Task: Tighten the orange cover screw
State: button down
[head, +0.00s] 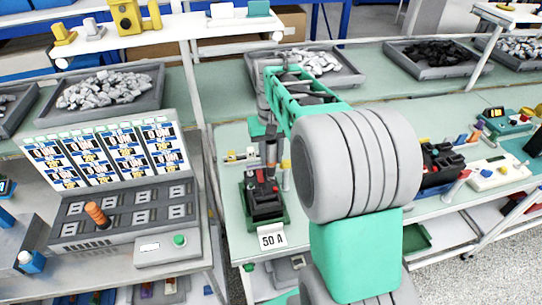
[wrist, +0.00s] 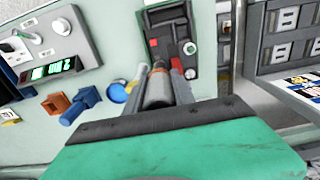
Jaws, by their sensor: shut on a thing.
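My gripper (head: 270,150) is above the black breaker unit (head: 264,207), which sits in a green holder on the middle bench behind a "50 A" card (head: 271,238). I cannot make out an orange cover screw; the tool and fingers hide part of the unit. Contact cannot be told.
A panel with several slots (head: 125,215) and an orange peg (head: 97,215) stands at the left. In the wrist view a blue piece (wrist: 80,106), a brown block (wrist: 56,104) and a blue-rimmed round part (wrist: 119,92) lie beside the gripper. Grey trays stand at the back.

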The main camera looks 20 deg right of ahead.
aim_at(271, 142)
jog(key=shift+r+p, duration=1.65)
jog(key=shift+r, duration=0.9)
